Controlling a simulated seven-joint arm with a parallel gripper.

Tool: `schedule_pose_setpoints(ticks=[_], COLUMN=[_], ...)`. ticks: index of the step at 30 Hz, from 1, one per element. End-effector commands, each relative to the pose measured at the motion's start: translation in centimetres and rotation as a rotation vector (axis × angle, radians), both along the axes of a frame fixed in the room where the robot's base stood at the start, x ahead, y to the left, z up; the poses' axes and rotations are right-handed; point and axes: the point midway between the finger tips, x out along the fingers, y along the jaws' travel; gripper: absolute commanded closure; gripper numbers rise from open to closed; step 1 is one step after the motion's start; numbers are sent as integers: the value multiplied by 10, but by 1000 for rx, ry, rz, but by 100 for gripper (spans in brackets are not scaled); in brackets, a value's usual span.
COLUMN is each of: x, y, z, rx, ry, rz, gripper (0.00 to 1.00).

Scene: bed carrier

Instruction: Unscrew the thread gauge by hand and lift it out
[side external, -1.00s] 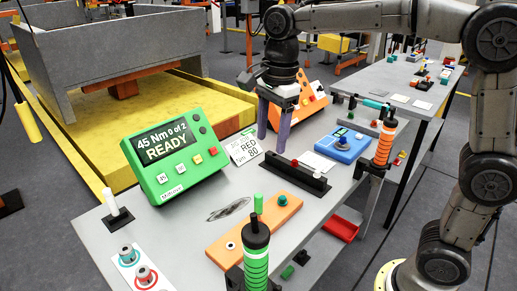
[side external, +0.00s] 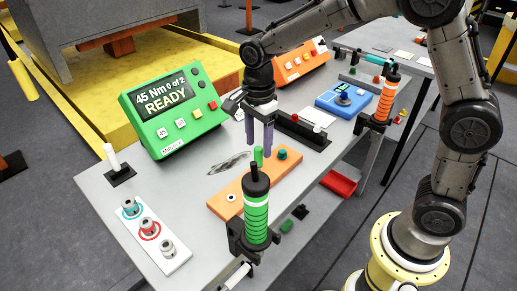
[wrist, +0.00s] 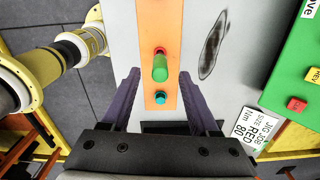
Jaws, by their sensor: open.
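The likely thread gauge is a green upright cylinder (side external: 258,155) on an orange block (side external: 228,200). In the wrist view the green cylinder (wrist: 160,68) stands on the orange strip with a red spot at its base. A teal knob (side external: 282,154) sits beside it on the block, and it also shows in the wrist view (wrist: 160,98). My gripper (side external: 259,147) points down over the block, near the green cylinder. In the wrist view its purple fingers (wrist: 160,85) are apart, one on each side of the block, with nothing held between them.
A green-gripped tool (side external: 256,210) stands upright at the table's front edge, close to the block. A green controller (side external: 160,135) reading "45 Nm 0 of 2 READY" stands at left. A black rack (side external: 305,131) and a blue device (side external: 345,101) lie behind. A white plate (side external: 160,250) holds several sockets.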

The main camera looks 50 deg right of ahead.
Motion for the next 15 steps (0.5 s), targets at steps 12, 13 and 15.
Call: schedule_pose_setpoints(ticks=[12,13,15], x=[0,0,0], y=[0,0,0], z=[-29,-29,-29], rx=[0,0,0], ry=[0,0,0], rz=[0,0,0], gripper=[39,39,39])
